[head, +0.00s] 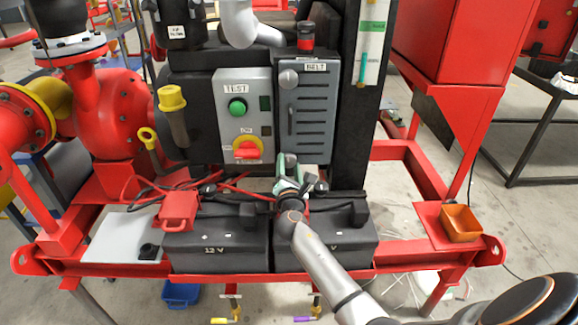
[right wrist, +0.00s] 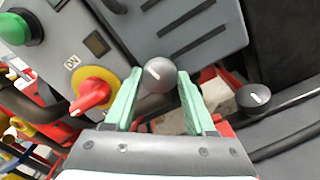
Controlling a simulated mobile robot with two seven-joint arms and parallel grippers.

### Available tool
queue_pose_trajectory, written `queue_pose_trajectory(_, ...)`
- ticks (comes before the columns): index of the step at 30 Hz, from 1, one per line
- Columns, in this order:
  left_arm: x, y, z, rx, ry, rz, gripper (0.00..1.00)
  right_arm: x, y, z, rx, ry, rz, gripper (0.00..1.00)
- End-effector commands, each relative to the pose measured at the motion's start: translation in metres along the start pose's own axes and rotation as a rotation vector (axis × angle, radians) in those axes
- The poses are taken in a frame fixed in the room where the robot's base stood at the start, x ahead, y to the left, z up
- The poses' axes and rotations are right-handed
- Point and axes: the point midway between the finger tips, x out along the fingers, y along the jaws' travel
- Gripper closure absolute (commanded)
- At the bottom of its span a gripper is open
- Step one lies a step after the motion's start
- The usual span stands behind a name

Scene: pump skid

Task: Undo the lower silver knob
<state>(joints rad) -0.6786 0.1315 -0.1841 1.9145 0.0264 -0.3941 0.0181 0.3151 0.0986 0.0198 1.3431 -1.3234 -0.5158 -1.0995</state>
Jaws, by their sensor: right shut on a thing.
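The grey belt cover (head: 306,115), labelled BELT, stands upright behind the batteries. Its upper silver knob (head: 289,78) sits near the cover's top left corner. My right gripper (head: 287,168) is at the bottom of the cover in the head view. In the right wrist view its green fingers (right wrist: 158,92) are shut on the lower knob, one on each side. In the head view the gripper hides this knob. My left gripper is not in view.
A control box (head: 240,112) with a green button and red-yellow switch is close left of the cover. Two black batteries (head: 215,252) stand below, with cables around them. An orange tray (head: 461,223) is at the right. A grey plate (head: 122,238) lies at the left.

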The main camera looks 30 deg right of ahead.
Motion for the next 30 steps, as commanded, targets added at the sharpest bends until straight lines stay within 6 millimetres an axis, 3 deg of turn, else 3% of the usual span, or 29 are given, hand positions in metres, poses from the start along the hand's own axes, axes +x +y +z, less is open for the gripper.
queue_pose_trajectory(9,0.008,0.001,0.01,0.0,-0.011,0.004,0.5,0.0,-0.001,-0.002,0.14,0.001,0.0,1.0)
queue_pose_trajectory(15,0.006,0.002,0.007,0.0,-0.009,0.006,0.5,0.0,0.0,-0.001,0.139,0.002,-0.001,1.0)
queue_pose_trajectory(16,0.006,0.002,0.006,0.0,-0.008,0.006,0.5,0.0,0.0,-0.001,0.139,0.002,-0.001,0.42)
queue_pose_trajectory(24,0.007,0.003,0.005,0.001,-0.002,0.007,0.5,0.0,0.0,-0.001,0.137,0.001,0.0,0.15)
queue_pose_trajectory(30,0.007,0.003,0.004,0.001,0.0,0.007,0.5,0.0,0.0,-0.001,0.136,0.001,0.0,0.15)
